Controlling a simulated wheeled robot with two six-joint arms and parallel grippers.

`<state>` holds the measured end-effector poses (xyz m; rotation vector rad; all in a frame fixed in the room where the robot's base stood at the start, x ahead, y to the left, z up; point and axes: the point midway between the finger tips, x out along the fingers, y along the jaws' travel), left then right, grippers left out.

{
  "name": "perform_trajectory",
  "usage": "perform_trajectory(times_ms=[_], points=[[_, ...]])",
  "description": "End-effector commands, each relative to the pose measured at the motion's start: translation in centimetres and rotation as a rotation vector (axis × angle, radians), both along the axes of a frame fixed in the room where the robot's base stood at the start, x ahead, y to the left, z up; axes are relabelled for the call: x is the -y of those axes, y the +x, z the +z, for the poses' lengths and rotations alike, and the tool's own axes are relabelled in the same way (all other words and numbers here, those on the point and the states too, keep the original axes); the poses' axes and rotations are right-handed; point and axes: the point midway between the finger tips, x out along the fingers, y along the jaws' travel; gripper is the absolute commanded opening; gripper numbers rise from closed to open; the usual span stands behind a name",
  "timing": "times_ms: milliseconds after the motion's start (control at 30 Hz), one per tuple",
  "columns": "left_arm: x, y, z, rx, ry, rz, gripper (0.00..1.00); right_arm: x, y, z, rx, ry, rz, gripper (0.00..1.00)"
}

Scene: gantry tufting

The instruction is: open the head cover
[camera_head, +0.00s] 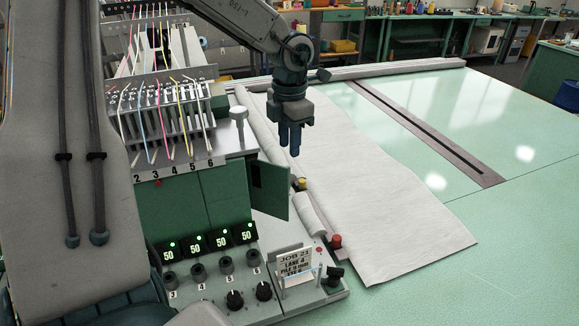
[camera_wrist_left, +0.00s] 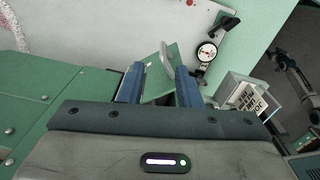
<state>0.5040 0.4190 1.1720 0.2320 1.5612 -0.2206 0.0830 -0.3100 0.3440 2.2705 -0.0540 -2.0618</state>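The head cover appears to be the green panel (camera_head: 272,192) at the right end of the tufting head, standing at an angle to the green front. A dark square patch shows near its upper left. In the left wrist view a green panel (camera_wrist_left: 158,88) with a pale curved handle (camera_wrist_left: 165,60) lies beyond and between my fingertips. My left gripper (camera_head: 290,140) points down above and slightly right of the panel in the head view. In the wrist view its blue fingers (camera_wrist_left: 159,80) are apart, with nothing clearly held. Contact with the handle cannot be told. My right gripper is not in view.
Yarn guides with coloured threads (camera_head: 160,105) stand left of the panel. Below are lit displays (camera_head: 195,245), knobs and a job card (camera_head: 295,268). A dial gauge (camera_wrist_left: 206,51) is close to the right finger. White cloth (camera_head: 370,180) covers the table at right.

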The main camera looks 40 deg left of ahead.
Motion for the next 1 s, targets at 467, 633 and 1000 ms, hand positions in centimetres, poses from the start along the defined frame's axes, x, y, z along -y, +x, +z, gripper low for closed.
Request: perform_trajectory(times_ms=[467, 633, 1000], points=[[0.0, -0.1, -7.6, -0.003, -0.001, -0.001, 0.31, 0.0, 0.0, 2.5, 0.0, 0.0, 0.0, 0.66], [0.0, -0.1, -8.9, -0.001, -0.001, -0.001, 0.31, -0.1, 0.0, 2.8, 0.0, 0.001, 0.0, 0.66], [-0.1, -0.1, -9.2, 0.0, -0.001, -0.001, 0.27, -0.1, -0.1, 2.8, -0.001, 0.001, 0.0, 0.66]])
